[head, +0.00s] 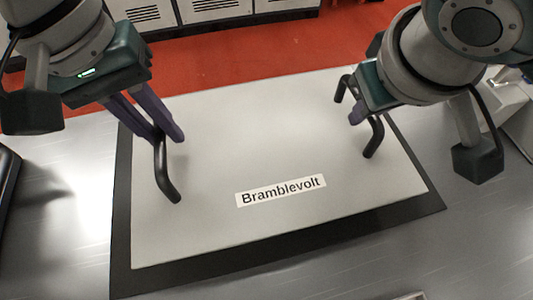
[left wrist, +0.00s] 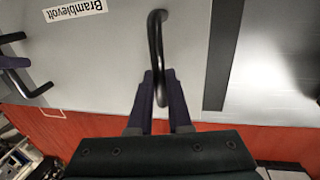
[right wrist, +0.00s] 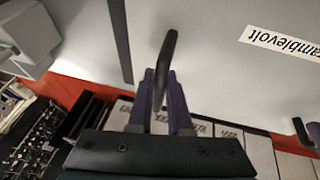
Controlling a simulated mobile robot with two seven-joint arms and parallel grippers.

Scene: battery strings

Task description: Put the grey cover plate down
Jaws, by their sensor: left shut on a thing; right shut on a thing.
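The grey cover plate (head: 270,130) is a wide light-grey sheet with a white "Bramblevolt" label (head: 281,190) and two black bar handles. My left gripper (head: 165,135) is shut on the left handle (head: 165,178); the left wrist view shows that handle (left wrist: 155,45) between the fingers. My right gripper (head: 357,108) is shut on the right handle (head: 375,138), which also shows in the right wrist view (right wrist: 165,60). The plate lies over a dark flat border (head: 270,255) visible along its left, near and right sides. I cannot tell whether plate and border touch.
A shiny metal worktop (head: 60,220) surrounds the dark border, with bare room left and right. A dark object (head: 6,175) stands at the left edge. A pale device (head: 508,98) stands at the right. Beyond lie red floor (head: 230,55) and grey cabinets (head: 215,8).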

